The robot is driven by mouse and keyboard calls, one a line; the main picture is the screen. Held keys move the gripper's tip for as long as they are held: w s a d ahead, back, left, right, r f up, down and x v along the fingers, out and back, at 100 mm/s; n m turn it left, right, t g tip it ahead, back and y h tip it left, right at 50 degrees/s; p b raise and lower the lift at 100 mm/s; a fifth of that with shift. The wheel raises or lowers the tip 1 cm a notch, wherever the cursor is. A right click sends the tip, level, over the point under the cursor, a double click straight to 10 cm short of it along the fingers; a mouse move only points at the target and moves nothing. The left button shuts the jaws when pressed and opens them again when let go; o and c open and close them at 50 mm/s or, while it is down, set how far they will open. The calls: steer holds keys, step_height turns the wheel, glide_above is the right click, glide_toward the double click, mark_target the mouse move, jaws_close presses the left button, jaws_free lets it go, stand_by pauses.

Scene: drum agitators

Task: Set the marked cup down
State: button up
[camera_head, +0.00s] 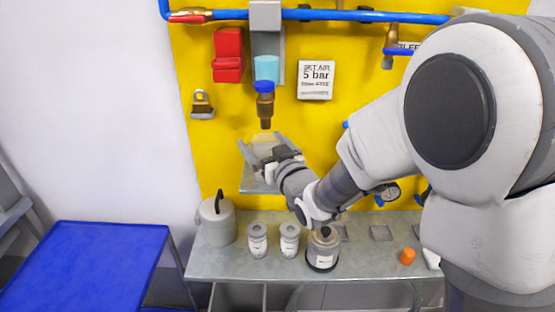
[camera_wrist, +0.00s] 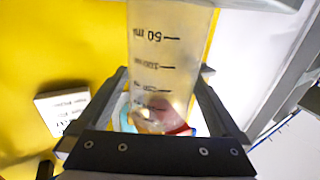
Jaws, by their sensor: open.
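The marked cup (camera_wrist: 165,62) is a clear, graduated beaker with dark volume marks, upside down in the wrist picture. It stands between the two dark fingers of my gripper (camera_wrist: 163,88), which are open on either side of it. In the head view my gripper (camera_head: 268,153) is in front of the yellow panel, below a brass nozzle (camera_head: 265,108). The cup's pale, yellowish rim (camera_head: 266,137) shows there between the fingers. A small grey shelf (camera_head: 252,184) is just under the gripper. My gripper hides the cup's base, so I cannot tell if it touches the shelf.
A grey bench (camera_head: 218,264) below holds a lidded pot (camera_head: 217,222), two white-labelled jars (camera_head: 258,240) (camera_head: 289,240), a dark-based container (camera_head: 323,250) and an orange cap (camera_head: 407,256). A blue table (camera_head: 80,265) is at left. A blue pipe (camera_head: 340,15) runs above.

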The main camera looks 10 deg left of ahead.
steer(key=b+v, duration=0.1)
steer(key=v, duration=0.9)
steer(key=s+d+m+g+h, duration=0.15)
steer(key=d+m+h, duration=0.25)
steer(key=d+h, duration=0.9)
steer(key=s+d+m+g+y, duration=0.1)
steer(key=s+d+m+g, duration=0.3)
steer(key=s+d, duration=0.9)
steer(key=s+g, duration=0.2)
steer(key=s, duration=0.2)
steer(key=shift+f+g, duration=0.35)
